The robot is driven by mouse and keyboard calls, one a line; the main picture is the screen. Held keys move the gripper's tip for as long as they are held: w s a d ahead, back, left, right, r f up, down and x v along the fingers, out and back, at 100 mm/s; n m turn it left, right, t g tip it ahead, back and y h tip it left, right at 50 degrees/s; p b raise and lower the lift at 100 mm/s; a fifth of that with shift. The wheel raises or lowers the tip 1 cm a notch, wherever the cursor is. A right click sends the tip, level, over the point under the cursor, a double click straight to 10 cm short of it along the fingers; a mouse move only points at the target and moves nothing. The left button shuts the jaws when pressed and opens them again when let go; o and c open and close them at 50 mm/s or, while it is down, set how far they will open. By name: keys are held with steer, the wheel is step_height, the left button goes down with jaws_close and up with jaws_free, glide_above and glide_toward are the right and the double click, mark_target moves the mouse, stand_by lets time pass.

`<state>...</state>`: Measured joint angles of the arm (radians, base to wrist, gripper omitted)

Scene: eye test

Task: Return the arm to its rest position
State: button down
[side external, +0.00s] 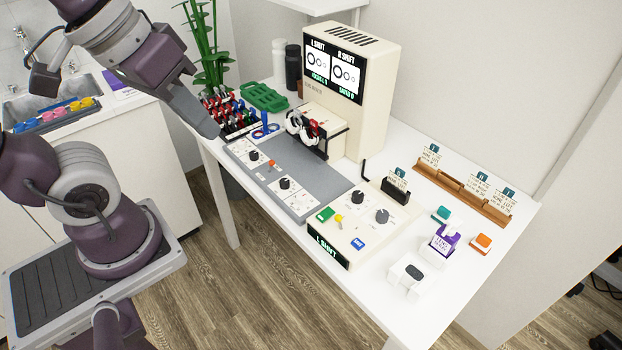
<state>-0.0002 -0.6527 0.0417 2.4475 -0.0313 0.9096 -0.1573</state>
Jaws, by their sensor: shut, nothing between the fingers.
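My gripper (208,128) is at the upper left of the side external view, at the end of my purple and grey arm. Its fingers are shut with nothing between them. It points down and to the right, in front of a rack of red and black trial frames or clips (228,108) at the table's left end. I cannot tell whether it is above the table or just off its edge.
The white table (405,312) carries a cream machine with a screen (375,75), a grey control panel (290,178), a cream control box (345,228) and a wooden card rack (462,190). A green tray (264,97) and plant (207,50) stand behind. A sink counter (130,108) is at left.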

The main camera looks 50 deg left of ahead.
steer(key=shift+s+f+m+t, duration=0.15)
steer(key=shift+s+m, duration=0.3)
steer(key=shift+m, duration=0.15)
steer(key=shift+s+f+m+t, duration=0.15)
steer(key=shift+s+m, duration=0.25)
steer(key=shift+m, duration=0.2)
